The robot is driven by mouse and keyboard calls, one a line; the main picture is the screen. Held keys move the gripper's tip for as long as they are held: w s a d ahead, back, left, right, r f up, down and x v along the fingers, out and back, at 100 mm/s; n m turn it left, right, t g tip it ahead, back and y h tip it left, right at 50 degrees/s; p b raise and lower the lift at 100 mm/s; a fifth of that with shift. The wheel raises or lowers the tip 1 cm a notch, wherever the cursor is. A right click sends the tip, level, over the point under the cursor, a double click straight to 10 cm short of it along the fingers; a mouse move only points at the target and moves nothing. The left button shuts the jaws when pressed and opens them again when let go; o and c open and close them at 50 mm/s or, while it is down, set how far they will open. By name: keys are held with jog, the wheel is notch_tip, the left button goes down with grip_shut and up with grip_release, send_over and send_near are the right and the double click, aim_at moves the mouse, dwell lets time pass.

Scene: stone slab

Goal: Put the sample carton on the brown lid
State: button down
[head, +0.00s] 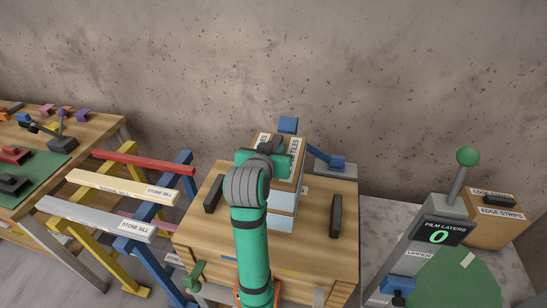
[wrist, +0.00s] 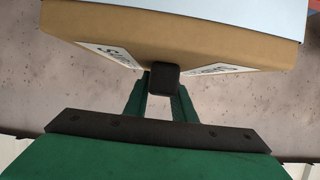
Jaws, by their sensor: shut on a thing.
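The brown sample carton (head: 287,179), with white labels whose visible letters end in "LES", is at the back of the middle wooden bench, above pale blue blocks. My gripper (head: 266,160) is over it, partly hidden by my own wrist. In the wrist view the carton (wrist: 170,40) fills the top, and my green fingers (wrist: 162,95) are shut around its dark handle. Whether the carton touches the pale blue blocks (head: 283,212) is unclear. A brown box (head: 497,232) marked "EDGE STRIPS", with a dark handle, stands at the far right; its brown top may be the lid.
Two dark bars lie on the bench (head: 308,243), left and right of the blocks. A blue clamp-like piece (head: 337,162) is behind. A lever post with a green ball (head: 467,157) and a "FILM LAYERS 0" display stands before the brown box. Trestles with stone sills are left.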

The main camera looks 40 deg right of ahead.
jog(key=shift+w+d+f, duration=0.2)
jog(key=shift+w+f, duration=0.2)
jog(key=shift+f, duration=0.05)
jog(key=shift+w+f, duration=0.2)
jog(key=shift+f, duration=1.55)
jog(key=shift+d, duration=0.1)
jog(key=c, duration=1.5)
grip_release()
jog(key=shift+f, duration=0.25)
jog(key=shift+r, duration=0.15)
jog(key=v, duration=1.2)
jog(key=shift+s, duration=0.1)
